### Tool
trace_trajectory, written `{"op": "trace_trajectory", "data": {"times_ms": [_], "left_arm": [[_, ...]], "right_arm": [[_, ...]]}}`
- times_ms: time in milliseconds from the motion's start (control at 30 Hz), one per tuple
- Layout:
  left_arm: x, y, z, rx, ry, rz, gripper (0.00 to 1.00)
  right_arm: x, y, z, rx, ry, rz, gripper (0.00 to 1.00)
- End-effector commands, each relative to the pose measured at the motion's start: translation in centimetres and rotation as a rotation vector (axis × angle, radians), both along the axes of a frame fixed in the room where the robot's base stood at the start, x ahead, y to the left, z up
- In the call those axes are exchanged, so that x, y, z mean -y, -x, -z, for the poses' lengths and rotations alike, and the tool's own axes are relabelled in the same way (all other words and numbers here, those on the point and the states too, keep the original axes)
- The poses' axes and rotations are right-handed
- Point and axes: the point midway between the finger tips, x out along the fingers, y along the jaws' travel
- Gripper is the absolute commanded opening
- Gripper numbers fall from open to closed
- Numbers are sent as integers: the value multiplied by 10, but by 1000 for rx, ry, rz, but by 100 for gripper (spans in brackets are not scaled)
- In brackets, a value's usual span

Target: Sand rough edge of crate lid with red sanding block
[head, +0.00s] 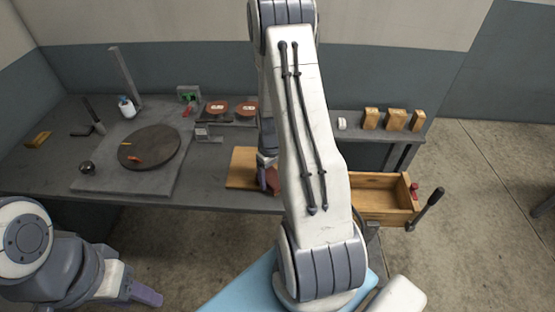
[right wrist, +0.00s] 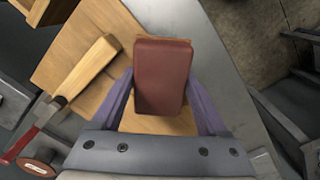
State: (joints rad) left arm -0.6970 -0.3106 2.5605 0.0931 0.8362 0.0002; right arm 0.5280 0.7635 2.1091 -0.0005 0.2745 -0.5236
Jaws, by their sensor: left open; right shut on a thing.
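The crate lid, a light wooden board (head: 241,166), lies at the front edge of the grey bench. It also shows beneath the block in the right wrist view (right wrist: 92,38). My right gripper (head: 268,182) is shut on the red sanding block (right wrist: 161,78), with a purple finger on each side. The block (head: 275,181) is partly hidden by my arm in the head view. It is over the lid near the bench edge; I cannot tell whether it touches the wood. My left gripper (head: 145,295) is open and empty, low in front of the bench.
A round dark disc (head: 149,147) lies on a grey slab at left. Small wooden blocks (head: 395,119) stand at the back right.

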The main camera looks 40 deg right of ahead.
Motion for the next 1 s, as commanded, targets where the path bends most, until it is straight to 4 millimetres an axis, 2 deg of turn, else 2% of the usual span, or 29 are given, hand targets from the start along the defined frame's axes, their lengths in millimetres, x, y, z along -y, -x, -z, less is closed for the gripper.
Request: {"op": "trace_trajectory", "data": {"times_ms": [33, 600, 1000], "left_arm": [[0, 0, -9, 0, 0, 0, 50], [0, 0, -51, 0, 0, -3, 50], [0, 0, -54, 0, 0, -3, 50]], "right_arm": [[0, -3, -21, 10, 6, -3, 25], [-9, -7, -69, 6, 3, -17, 25], [-11, -8, -73, 5, 3, -19, 25]]}}
